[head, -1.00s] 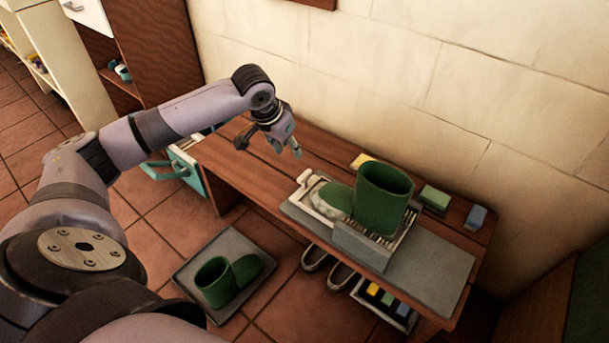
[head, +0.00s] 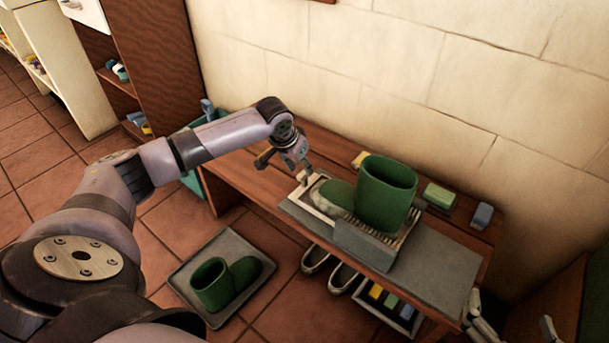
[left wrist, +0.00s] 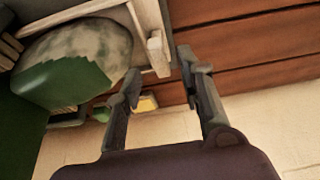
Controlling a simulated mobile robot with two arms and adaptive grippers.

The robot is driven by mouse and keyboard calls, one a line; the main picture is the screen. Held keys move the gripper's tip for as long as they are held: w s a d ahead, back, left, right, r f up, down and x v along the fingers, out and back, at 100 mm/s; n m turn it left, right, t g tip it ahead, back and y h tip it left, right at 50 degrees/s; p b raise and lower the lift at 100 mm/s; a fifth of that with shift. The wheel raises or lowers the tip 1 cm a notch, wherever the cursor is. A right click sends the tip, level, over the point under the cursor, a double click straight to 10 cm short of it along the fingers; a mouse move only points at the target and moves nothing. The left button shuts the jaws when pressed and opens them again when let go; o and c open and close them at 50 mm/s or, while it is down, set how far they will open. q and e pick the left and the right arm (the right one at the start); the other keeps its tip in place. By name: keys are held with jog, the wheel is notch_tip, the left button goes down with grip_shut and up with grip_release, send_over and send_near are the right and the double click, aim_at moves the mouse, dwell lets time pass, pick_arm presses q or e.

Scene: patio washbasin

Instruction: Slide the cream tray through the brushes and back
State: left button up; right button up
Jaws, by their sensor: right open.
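The cream tray (head: 316,201) lies on a grey mat on the wooden bench, its handle (head: 302,178) at the left end. It bears a green boot (head: 385,195) with a pale, dirty toe pointing left. Brushes (head: 362,246) flank the boot, with a grey block on the near side. My left gripper (head: 286,164) is open and empty just above and behind the handle. In the left wrist view the handle (left wrist: 157,52) shows close to the gap between the fingertips (left wrist: 157,75). My right gripper (head: 512,322) is open at the lower right edge.
A yellow sponge (head: 361,160), a green sponge (head: 440,195) and a blue-grey block (head: 481,216) sit along the bench's back. A second green boot (head: 213,286) rests on a floor tray (head: 182,276). Shoes and a box of coloured blocks are under the bench. The wall is close behind.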

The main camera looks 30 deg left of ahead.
aim_at(304, 172)
pick_arm(q)
jog(key=b+x, duration=0.1)
jog(key=x, duration=0.3)
jog(key=shift+f, duration=0.1)
jog(key=shift+w+f, duration=0.15)
jog(key=shift+f, duration=0.1)
pick_arm(e)
notch_tip(304, 172, up, 8)
jog(key=w+a+t+y, duration=0.1)
jog(key=t, duration=0.3)
jog(key=shift+w+a+t+y, duration=0.2)
jog(key=shift+a+t+y, duration=0.05)
jog(key=shift+t+y, duration=0.15)
pick_arm(q)
jog(key=shift+c, duration=0.4)
grip_shut()
